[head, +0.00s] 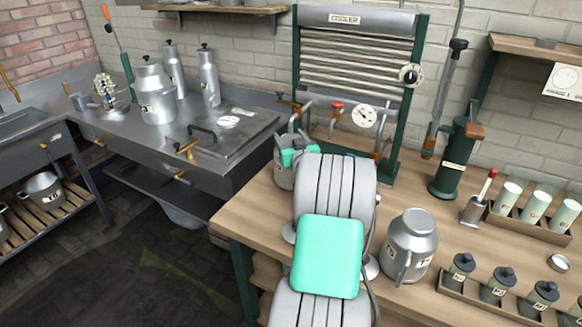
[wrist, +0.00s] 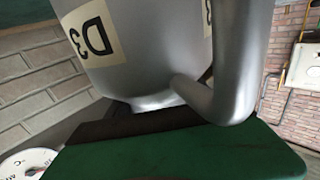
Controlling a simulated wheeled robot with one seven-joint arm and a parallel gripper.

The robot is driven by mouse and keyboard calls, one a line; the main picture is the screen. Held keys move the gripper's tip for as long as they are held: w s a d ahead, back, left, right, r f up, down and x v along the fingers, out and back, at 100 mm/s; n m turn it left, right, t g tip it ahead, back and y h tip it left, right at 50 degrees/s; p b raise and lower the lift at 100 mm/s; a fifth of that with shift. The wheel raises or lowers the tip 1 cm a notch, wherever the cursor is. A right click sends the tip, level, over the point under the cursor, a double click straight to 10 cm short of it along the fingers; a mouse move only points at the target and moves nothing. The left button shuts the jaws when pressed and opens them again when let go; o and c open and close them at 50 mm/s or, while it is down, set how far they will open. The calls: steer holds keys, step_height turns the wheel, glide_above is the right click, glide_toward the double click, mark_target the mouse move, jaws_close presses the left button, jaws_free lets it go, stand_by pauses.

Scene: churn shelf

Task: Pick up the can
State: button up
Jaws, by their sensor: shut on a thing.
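A silver metal can (head: 283,174) is at the left end of the wooden bench in the head view, partly hidden behind my gripper (head: 298,150) and arm. In the wrist view the same can (wrist: 150,65) fills the top middle, with a cream "D3" label and a thick curved handle on its right. My gripper (wrist: 150,122) shows there as dark fingers against the can's lower part, with green housing below. It is shut on the can. Whether the can touches the bench is hard to tell.
Another silver can (head: 410,245) stands on the wooden bench (head: 325,140) right of my arm. The cooler (head: 350,60) rises behind my gripper, with a gauge (head: 364,116) close by. Racks of jars (head: 497,285) and pale cups (head: 535,205) lie right. A steel counter (head: 205,130) is left.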

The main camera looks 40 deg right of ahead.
steer(key=shift+a+f, duration=0.1)
steer(key=shift+f, duration=0.25)
jaws_close()
steer(key=shift+r, duration=0.3)
steer(key=shift+w, duration=0.1)
